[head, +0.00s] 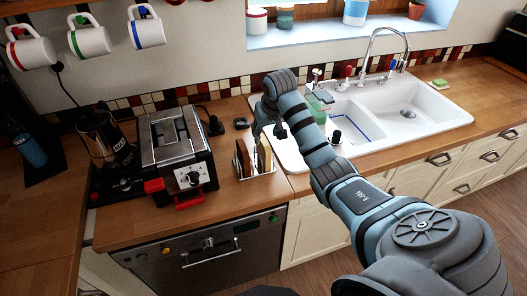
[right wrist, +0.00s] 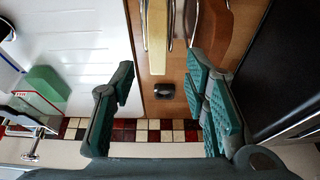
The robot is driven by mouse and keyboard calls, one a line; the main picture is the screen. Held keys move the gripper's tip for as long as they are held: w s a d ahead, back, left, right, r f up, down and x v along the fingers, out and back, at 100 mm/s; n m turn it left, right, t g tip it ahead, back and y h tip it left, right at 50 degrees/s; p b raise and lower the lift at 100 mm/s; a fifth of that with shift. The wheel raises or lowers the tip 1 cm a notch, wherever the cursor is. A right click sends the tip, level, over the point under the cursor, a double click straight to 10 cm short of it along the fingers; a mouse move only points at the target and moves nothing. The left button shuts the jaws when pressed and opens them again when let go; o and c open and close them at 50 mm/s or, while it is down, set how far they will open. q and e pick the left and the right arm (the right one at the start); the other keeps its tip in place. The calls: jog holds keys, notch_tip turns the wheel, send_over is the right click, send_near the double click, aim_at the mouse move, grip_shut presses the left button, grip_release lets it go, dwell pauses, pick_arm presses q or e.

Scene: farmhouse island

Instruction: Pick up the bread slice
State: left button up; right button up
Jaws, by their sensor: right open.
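Bread slices stand upright in a wire rack (head: 258,174) on the counter, right of the toaster. One is a brown slice (head: 243,156), and a paler slice (head: 265,150) stands at the rack's right. My right gripper (head: 268,132) is just above the rack, pointing down, open and empty. In the right wrist view, a pale slice (right wrist: 156,38) shows edge-on beyond the space between the open fingers (right wrist: 160,82). A browner slice (right wrist: 210,32) is to its right, partly hidden by a finger. My left gripper is not in view.
A toaster (head: 173,143) with red parts stands left of the rack, and a coffee maker (head: 103,138) beyond it. The white sink (head: 400,115) is to the right. A small dark object (right wrist: 164,89) lies on the counter behind the rack. Mugs (head: 88,38) hang at upper left.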

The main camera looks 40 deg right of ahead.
aim_at(264, 140)
jog(key=x, duration=0.7)
jog(key=shift+w+d+f+p, duration=0.15)
jog(key=shift+w+d+p, duration=0.05)
jog(key=shift+d+p, duration=0.1)
grip_shut()
